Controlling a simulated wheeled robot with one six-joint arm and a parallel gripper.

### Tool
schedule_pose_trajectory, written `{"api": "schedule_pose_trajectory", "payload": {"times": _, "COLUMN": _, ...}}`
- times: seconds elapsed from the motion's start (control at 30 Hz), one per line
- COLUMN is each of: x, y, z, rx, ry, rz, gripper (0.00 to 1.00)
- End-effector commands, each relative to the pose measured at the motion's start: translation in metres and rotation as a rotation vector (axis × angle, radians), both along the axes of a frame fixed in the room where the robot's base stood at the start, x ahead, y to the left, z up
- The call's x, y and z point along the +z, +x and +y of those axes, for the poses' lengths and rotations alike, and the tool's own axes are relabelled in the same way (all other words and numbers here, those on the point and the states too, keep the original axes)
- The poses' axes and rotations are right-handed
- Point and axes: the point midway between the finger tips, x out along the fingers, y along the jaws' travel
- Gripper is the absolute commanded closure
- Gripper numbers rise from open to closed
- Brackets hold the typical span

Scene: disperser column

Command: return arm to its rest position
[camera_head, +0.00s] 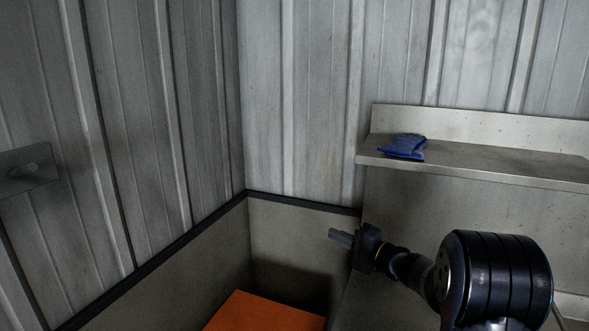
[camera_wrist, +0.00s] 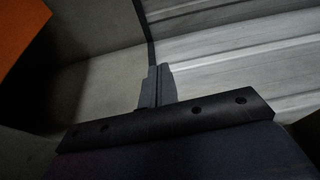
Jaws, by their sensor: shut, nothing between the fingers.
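My gripper (camera_head: 339,236) is at the lower middle right of the head view, at the end of my black arm, pointing left. It is in front of the corner of the walls, left of the grey shelf unit. In the wrist view its two grey fingers (camera_wrist: 157,86) are together, with nothing between them. The fingers touch nothing that I can see.
A blue cloth-like item (camera_head: 404,147) lies on the grey shelf (camera_head: 480,163) at right. An orange surface (camera_head: 262,314) is low in the head view, below my gripper. It also shows in the wrist view (camera_wrist: 18,38). Ribbed metal walls (camera_head: 300,90) meet behind.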

Motion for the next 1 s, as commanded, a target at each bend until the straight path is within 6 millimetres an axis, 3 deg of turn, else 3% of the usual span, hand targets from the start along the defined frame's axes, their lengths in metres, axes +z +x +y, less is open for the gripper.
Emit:
{"api": "schedule_pose_trajectory", "payload": {"times": 0.4, "x": 0.001, "y": 0.020, "z": -0.009, "rx": 0.000, "ry": 0.028, "rz": 0.069, "gripper": 1.00}}
{"api": "schedule_pose_trajectory", "payload": {"times": 1.0, "x": -0.004, "y": 0.020, "z": -0.008, "rx": 0.003, "ry": 0.029, "rz": 0.085, "gripper": 1.00}}
